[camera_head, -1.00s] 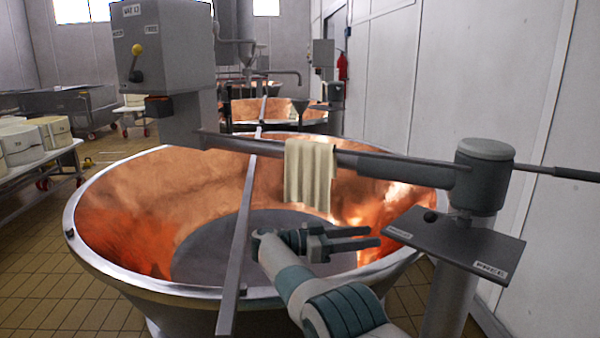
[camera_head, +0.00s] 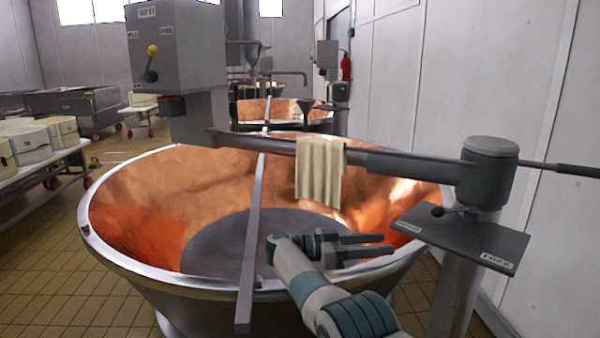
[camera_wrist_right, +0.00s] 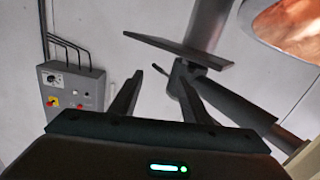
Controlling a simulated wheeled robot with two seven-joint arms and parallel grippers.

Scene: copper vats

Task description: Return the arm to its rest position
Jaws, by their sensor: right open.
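My right arm (camera_head: 325,295) comes in from the bottom right in the head view. Its gripper (camera_head: 388,244) is open and empty, with both fingers pointing right, over the near right part of the copper vat (camera_head: 140,215). The right wrist view shows the two fingers (camera_wrist_right: 160,88) spread apart with nothing between them. Beyond them are the wall and the underside of the shelf and post. My left gripper is not in view.
A flat bar (camera_head: 250,245) crosses the vat. A cream cloth (camera_head: 320,172) hangs on the horizontal arm above it. A post with a small shelf (camera_head: 460,238) stands right of my gripper. A control box (camera_wrist_right: 70,90) is on the wall.

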